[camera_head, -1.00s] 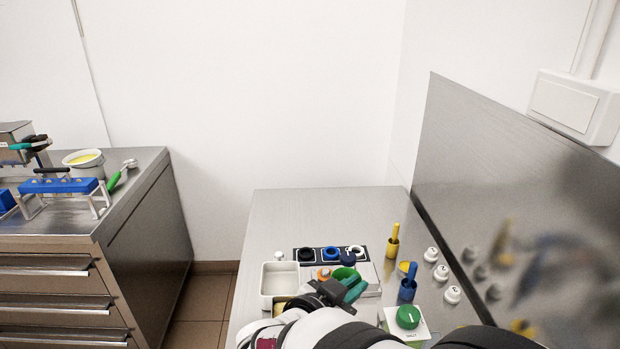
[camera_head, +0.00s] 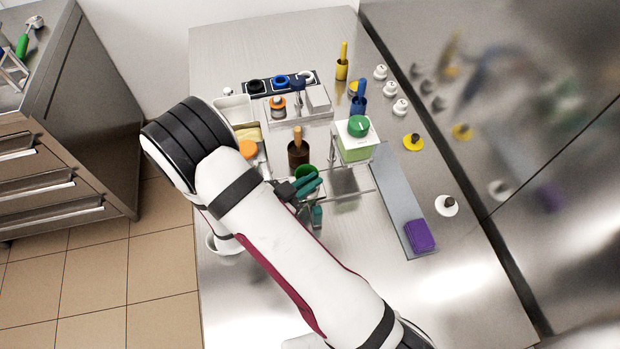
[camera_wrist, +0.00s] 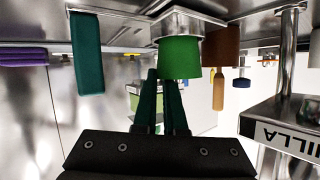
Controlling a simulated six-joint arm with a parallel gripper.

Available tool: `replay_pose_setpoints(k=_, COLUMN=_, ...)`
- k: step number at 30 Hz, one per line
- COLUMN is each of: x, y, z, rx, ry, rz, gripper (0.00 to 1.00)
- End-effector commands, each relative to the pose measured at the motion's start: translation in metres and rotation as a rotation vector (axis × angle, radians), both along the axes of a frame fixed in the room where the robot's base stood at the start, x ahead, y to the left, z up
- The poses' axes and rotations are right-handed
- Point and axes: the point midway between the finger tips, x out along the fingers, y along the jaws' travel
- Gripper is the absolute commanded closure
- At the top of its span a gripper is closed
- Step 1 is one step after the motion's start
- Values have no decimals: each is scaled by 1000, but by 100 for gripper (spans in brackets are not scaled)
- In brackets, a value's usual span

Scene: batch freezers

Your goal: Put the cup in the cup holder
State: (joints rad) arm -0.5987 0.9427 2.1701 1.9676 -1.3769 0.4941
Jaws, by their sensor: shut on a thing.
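A green cup (camera_head: 308,171) is at the middle of the worktop, behind the brown cup's near side. The cup also shows in the wrist view (camera_wrist: 181,57), which looks upside down. My gripper (camera_head: 303,188) has teal fingers, close together at the cup's rim. In the wrist view the fingers (camera_wrist: 161,78) overlap the cup's wall, and the gripper is shut on it. A bright metal plate (camera_wrist: 170,25) shows behind the cup's base. I cannot tell whether the cup touches the plate, or which fixture is the cup holder.
A brown cup with a stick (camera_head: 298,153) stands close by the green cup. A green-lidded container (camera_head: 356,146) is to the right, beside a grey strip with a purple block (camera_head: 420,235). Blue (camera_head: 358,104) and yellow (camera_head: 342,70) cups stand farther back.

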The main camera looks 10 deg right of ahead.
Motion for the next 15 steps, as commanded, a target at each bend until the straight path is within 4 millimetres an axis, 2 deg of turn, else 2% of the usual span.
replay_pose_setpoints(k=5, x=0, y=0, z=-1, rx=-1, ry=1, rz=0, gripper=100)
replay_pose_setpoints(k=6, x=0, y=0, z=-1, rx=0, ry=0, rz=0, gripper=84)
replay_pose_setpoints(k=10, x=0, y=0, z=-1, rx=0, ry=0, rz=0, gripper=61)
replay_pose_setpoints(k=15, x=0, y=0, z=-1, rx=0, ry=0, rz=0, gripper=60)
